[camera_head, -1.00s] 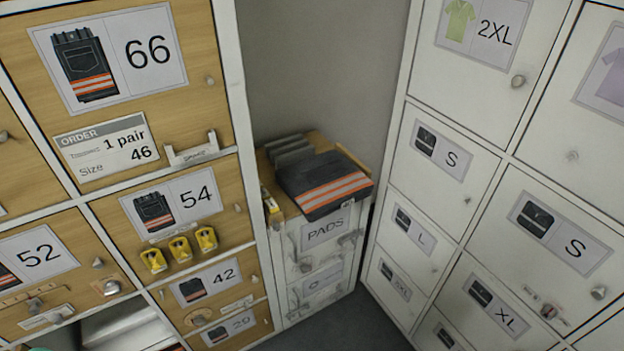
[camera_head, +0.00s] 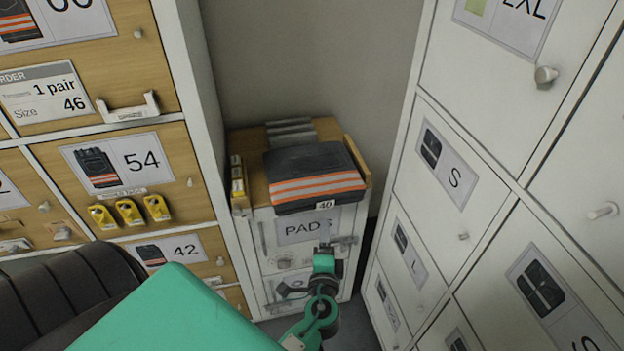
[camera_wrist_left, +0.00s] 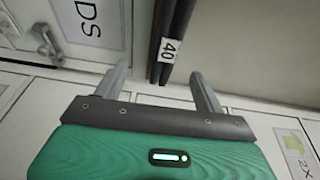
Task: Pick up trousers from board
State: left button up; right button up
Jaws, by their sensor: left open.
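Folded dark trousers (camera_head: 315,164) with orange and pale stripes lie on the wooden top board (camera_head: 254,182) of the cabinet marked PADS. A white tag reading 40 is on their front edge. In the left wrist view the edge of the trousers (camera_wrist_left: 158,40) shows as two dark layers with the tag. My left gripper (camera_head: 328,260) is in front of the cabinet, below the trousers' front edge. In the left wrist view its open, empty fingers (camera_wrist_left: 160,70) point toward that edge, which appears between the fingertips. My right gripper is out of view.
Grey slabs (camera_head: 290,132) stand behind the trousers. A yellow item (camera_head: 237,180) is at the board's left edge. Wooden drawers (camera_head: 130,175) rise at left and white lockers with knobs (camera_head: 545,75) at right, leaving a narrow gap. An order card (camera_head: 45,92) reads 1 pair, size 46.

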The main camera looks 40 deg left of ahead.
aim_at(323, 204)
pick_arm(q)
jog(key=x, duration=0.2)
jog(key=r+p+x, duration=0.1)
jog(key=x, duration=0.2)
jog(key=p+x, duration=0.1)
jog(key=x, duration=0.1)
jog(key=shift+w+a+r, duration=0.15)
jog(key=shift+w+a, duration=0.1)
jog(key=shift+a, duration=0.1)
jog(key=shift+w+a, duration=0.3)
jog(key=shift+w, duration=0.1)
jog(key=shift+w+a+r+p, duration=0.1)
jog(key=shift+w+a+p, duration=0.05)
jog(key=shift+w+p, duration=0.15)
jog(key=p+x, duration=0.1)
jog(key=x, duration=0.2)
jog(key=shift+w+a, duration=0.45)
jog(key=shift+w, duration=0.1)
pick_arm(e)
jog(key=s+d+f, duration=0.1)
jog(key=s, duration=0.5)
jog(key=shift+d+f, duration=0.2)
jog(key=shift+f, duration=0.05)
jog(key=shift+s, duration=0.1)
pick_arm(q)
jog(key=c, duration=1.3)
grip_shut()
